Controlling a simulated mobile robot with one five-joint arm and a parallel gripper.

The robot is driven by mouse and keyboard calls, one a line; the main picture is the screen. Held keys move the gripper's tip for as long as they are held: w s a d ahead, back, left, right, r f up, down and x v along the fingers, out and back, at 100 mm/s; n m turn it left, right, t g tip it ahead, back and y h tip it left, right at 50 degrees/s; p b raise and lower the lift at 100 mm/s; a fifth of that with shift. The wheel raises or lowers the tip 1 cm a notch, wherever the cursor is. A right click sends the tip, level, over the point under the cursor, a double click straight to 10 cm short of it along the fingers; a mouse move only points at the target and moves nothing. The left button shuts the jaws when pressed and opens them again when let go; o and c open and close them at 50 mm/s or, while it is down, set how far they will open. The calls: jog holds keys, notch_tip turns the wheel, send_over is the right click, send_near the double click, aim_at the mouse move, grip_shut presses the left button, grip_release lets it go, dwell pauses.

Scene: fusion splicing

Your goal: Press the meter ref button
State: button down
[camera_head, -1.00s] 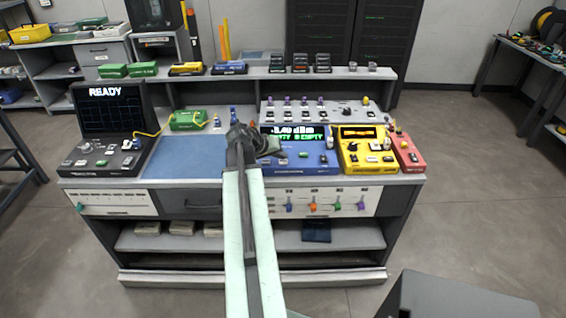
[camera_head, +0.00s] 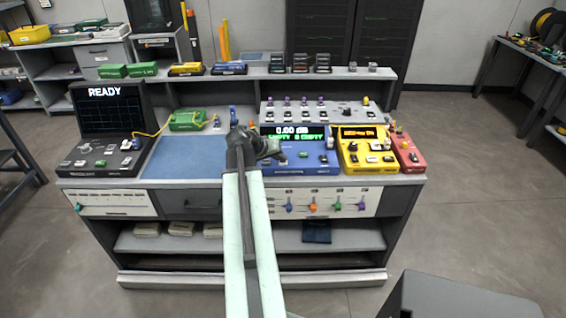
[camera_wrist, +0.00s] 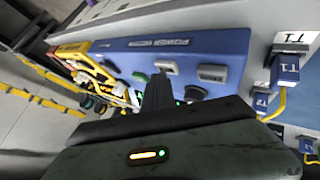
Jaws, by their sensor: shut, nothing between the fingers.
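The blue power meter (camera_head: 312,168) stands on the bench, right of the blue mat. Its display (camera_head: 292,135) reads 0.00 dB above a line with "EMPTY". The wrist view shows its blue face (camera_wrist: 220,45) up close, with a green button (camera_wrist: 140,78), a pale button (camera_wrist: 166,67) and grey buttons (camera_wrist: 212,73). I cannot read which is ref. My gripper (camera_head: 276,150) is shut and empty at the meter's left part. In the wrist view its fingertips (camera_wrist: 158,82) lie close to the pale button; I cannot tell whether they touch it.
A yellow device (camera_head: 367,158) and a red one (camera_head: 407,155) stand right of the meter. Blue connectors (camera_wrist: 285,70) with yellow cable sit beside the meter. The blue mat (camera_head: 185,160) is mostly clear. A shelf (camera_head: 180,77) runs behind.

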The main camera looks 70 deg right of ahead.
aim_at(281, 163)
jog(key=shift+r+p, duration=0.85)
notch_tip(281, 163, up, 5)
jog(key=p, duration=0.5)
dwell(0.6)
